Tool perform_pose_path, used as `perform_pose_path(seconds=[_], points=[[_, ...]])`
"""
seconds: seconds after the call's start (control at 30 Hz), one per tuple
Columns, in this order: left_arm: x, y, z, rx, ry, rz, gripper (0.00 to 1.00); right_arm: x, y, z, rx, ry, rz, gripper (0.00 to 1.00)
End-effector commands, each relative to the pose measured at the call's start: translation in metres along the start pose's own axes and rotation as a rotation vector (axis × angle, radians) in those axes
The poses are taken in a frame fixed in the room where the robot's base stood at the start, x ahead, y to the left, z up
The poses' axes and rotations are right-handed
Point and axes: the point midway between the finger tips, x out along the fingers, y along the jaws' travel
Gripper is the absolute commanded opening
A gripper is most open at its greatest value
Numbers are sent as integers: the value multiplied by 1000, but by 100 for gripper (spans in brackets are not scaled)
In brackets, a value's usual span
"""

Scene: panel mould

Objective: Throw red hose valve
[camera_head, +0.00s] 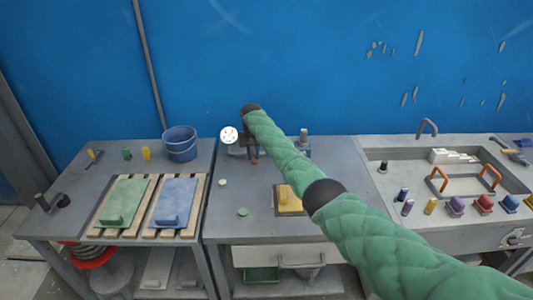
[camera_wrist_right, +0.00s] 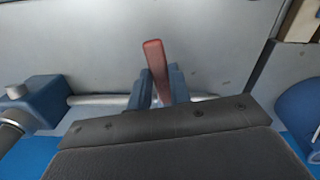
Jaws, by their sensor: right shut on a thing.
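The red hose valve handle (camera_wrist_right: 154,58) stands up between the fingers of my right gripper (camera_wrist_right: 158,84) in the right wrist view. The gripper is shut on this handle, whose top end sticks out past the fingers. A grey pipe (camera_wrist_right: 97,100) runs behind the fingers. In the head view my right gripper (camera_head: 250,151) is at the back of the middle table, beside a round white gauge (camera_head: 228,135). A small red part (camera_head: 254,161) shows just below it. My green-sleeved right arm hides part of the table. My left gripper is not in view.
A blue bucket (camera_head: 180,144) and slatted boards with a green panel (camera_head: 124,203) and a blue panel (camera_head: 174,203) are on the left table. A yellow panel (camera_head: 289,199) lies near my arm. A sink bench (camera_head: 377,156) stands right. The middle table's front left is mostly clear.

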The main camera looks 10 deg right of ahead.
Motion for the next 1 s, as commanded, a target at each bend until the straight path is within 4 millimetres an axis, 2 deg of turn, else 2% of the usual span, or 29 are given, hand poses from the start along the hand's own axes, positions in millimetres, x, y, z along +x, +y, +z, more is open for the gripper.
perform_pose_path(seconds=[0.03,0.17,0.43,0.97,1.0], points=[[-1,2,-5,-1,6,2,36,-1,-9,-1,24,2,-3,0],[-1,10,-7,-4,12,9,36,-1,-21,-3,91,1,-2,0],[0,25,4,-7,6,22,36,-2,-32,-5,176,2,-2,0],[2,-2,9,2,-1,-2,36,-2,-35,-6,195,4,-2,0],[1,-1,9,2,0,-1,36,-2,-35,-6,195,4,-2,27]])
